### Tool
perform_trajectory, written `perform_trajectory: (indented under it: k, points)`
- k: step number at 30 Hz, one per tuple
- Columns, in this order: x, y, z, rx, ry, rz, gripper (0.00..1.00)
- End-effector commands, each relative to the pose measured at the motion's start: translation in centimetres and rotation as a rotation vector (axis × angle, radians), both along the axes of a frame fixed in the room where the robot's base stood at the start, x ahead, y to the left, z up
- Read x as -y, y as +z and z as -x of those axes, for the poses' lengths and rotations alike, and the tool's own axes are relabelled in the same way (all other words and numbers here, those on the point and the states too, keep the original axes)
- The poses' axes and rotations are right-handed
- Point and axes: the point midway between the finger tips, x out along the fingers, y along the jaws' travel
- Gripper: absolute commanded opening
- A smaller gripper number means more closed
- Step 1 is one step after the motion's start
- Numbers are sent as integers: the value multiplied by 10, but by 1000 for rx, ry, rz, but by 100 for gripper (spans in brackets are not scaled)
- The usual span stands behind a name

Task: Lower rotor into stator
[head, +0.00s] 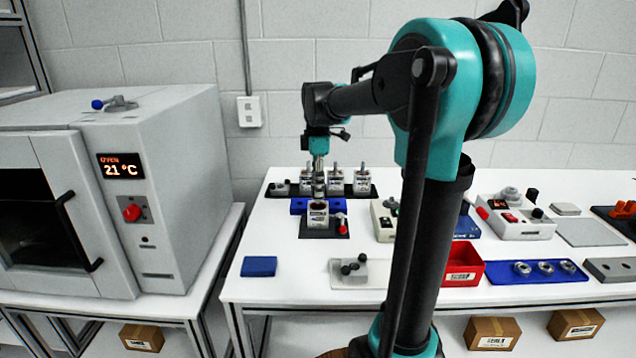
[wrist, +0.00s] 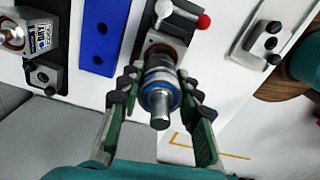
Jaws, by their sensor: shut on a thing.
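The rotor also shows below the gripper in the head view (head: 319,190). The stator (head: 318,217) stands on a dark fixture with a red-tipped clamp beside it. In the wrist view the stator's copper-brown bore (wrist: 178,48) shows partly behind the rotor. I cannot tell whether the rotor's lower end is inside the bore.
A blue block with holes (head: 298,206) lies just behind the stator. Several labelled silver motor units (head: 361,180) stand in a dark tray at the back. A red bin (head: 462,266) stands right.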

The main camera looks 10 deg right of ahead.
Motion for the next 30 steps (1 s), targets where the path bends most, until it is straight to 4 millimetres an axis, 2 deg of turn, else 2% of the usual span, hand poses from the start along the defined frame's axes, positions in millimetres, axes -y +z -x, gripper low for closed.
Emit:
perform_trajectory:
  k: [16,30]
  points:
    - [0,-16,0,0,0,0,0]
    - [0,-18,0,0,0,0,0]
